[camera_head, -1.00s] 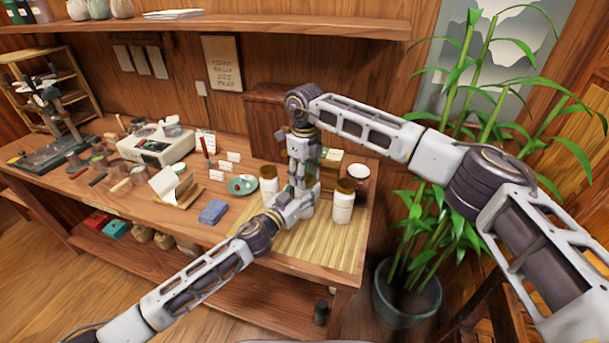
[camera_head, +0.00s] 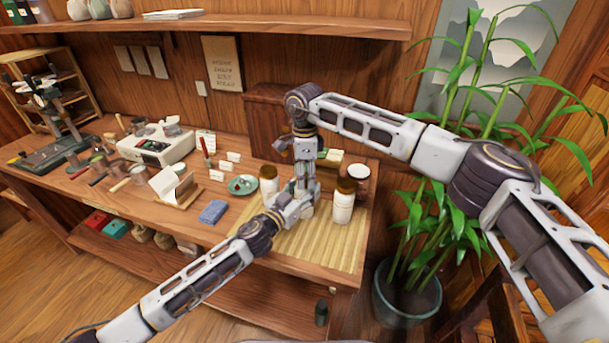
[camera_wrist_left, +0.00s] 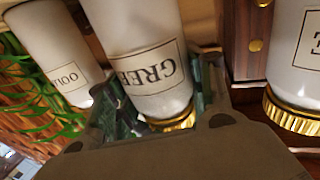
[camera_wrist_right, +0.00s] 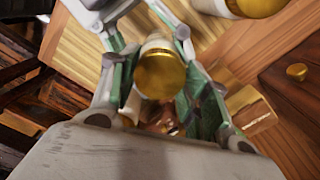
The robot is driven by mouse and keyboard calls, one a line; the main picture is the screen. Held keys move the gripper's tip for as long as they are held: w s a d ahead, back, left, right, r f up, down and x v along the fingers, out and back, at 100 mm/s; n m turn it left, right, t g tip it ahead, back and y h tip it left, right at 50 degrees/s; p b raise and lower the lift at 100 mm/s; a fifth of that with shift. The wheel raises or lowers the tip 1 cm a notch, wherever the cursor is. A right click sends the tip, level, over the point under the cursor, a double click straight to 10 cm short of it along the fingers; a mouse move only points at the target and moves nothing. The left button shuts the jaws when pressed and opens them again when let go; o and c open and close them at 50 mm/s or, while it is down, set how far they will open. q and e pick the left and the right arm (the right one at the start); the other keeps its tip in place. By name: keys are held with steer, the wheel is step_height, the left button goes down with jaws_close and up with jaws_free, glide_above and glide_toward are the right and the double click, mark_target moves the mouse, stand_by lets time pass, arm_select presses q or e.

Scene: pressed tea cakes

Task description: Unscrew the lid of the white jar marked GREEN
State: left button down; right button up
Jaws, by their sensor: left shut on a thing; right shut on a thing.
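The white jar marked GREEN (camera_wrist_left: 140,45) has a gold lid (camera_wrist_left: 172,122), which sits against the jar in the left wrist view. My left gripper (camera_wrist_left: 158,88) is shut on its body, one finger on each side. My right gripper (camera_head: 304,186) comes from above and is shut on the lid (camera_wrist_right: 160,75), between its green pads in the right wrist view. In the head view the two grippers meet, my left gripper (camera_head: 297,207) below, and they mostly hide this jar.
One white jar (camera_head: 268,187) stands left of the grippers and another (camera_head: 343,208) close on the right, both with gold-brown lids. A bamboo mat (camera_head: 295,245) lies beneath. A green plate (camera_head: 242,185) and a folded blue cloth (camera_head: 212,212) lie further left. A potted bamboo (camera_head: 408,295) stands beyond the table.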

steer(key=n, duration=0.4)
steer(key=shift+d+n, duration=0.1)
steer(key=shift+n, duration=0.2)
steer(key=n, duration=0.3)
steer(key=shift+n, duration=0.4)
steer(key=n, duration=0.4)
steer(key=shift+n, duration=0.3)
steer(key=n, duration=0.4)
steer(key=shift+r, duration=1.25)
stand_by(0.5)
steer(key=shift+r, duration=1.9)
